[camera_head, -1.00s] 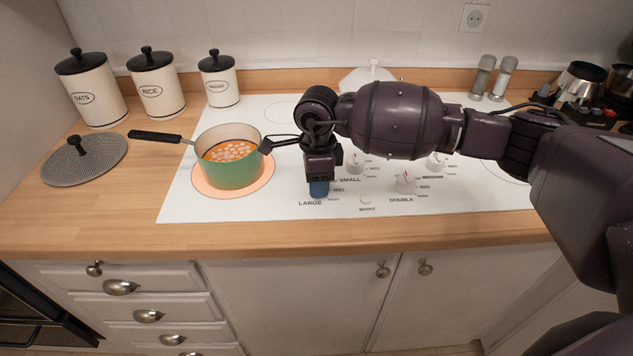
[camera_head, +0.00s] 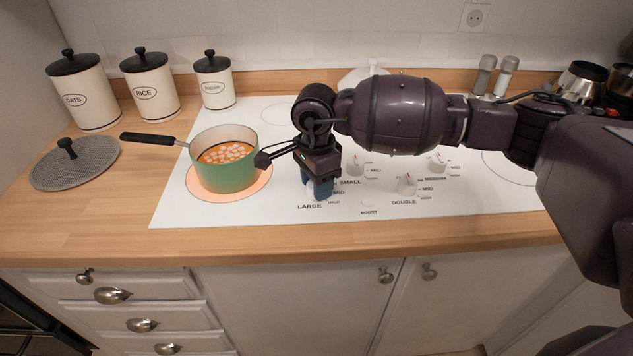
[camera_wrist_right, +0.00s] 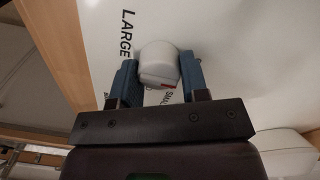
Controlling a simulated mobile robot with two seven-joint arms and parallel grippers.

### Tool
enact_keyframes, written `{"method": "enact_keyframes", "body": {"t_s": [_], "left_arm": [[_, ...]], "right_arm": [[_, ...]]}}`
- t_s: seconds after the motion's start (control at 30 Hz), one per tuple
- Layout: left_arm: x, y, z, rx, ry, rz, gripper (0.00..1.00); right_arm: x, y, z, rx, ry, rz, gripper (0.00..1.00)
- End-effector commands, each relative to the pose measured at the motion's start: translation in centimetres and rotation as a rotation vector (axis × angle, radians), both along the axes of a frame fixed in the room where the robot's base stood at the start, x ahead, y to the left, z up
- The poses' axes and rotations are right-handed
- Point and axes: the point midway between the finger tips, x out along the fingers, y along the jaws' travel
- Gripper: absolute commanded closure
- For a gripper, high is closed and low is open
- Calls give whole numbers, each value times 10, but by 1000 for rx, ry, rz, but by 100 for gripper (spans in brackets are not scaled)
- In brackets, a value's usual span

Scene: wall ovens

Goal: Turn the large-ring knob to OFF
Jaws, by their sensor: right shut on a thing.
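The large-ring knob (camera_wrist_right: 158,64) is white with a red mark and shows between the fingers in the right wrist view, beside the word LARGE. My right gripper (camera_wrist_right: 158,78) has one blue finger on each side of it and is shut on it. In the head view my right gripper (camera_head: 319,188) points down at the LARGE label, and its fingers mostly hide the knob. A green pot (camera_head: 225,165) of orange soup stands on the glowing large ring (camera_head: 262,190). My left gripper does not show.
The SMALL knob (camera_head: 355,163), the DOUBLE knob (camera_head: 406,185) and another knob (camera_head: 437,162) stand to the right on the white cooktop (camera_head: 180,213). A grey lid (camera_head: 75,167) lies at left, in front of canisters (camera_head: 150,88). The wooden counter front (camera_head: 300,246) is clear.

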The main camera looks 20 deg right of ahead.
Motion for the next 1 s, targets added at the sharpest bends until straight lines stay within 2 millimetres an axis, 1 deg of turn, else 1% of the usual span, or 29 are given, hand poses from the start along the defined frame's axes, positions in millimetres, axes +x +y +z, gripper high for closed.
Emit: {"method": "enact_keyframes", "body": {"t_s": [0.17,0.2,0.33,0.6,0.7,0.77,0.87,1.0], "left_arm": [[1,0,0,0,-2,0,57],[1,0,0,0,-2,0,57],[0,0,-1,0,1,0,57],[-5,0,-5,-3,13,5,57],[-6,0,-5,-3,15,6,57],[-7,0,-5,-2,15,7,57],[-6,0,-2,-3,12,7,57],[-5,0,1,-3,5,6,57]], "right_arm": [[0,0,1,0,-1,1,82],[0,0,1,0,-1,1,54],[0,0,1,0,-1,1,34],[0,0,1,0,-1,0,33],[1,0,5,0,-2,0,33],[1,0,11,1,-4,0,33],[1,0,26,0,-4,1,33],[2,0,53,0,-5,0,33]]}}
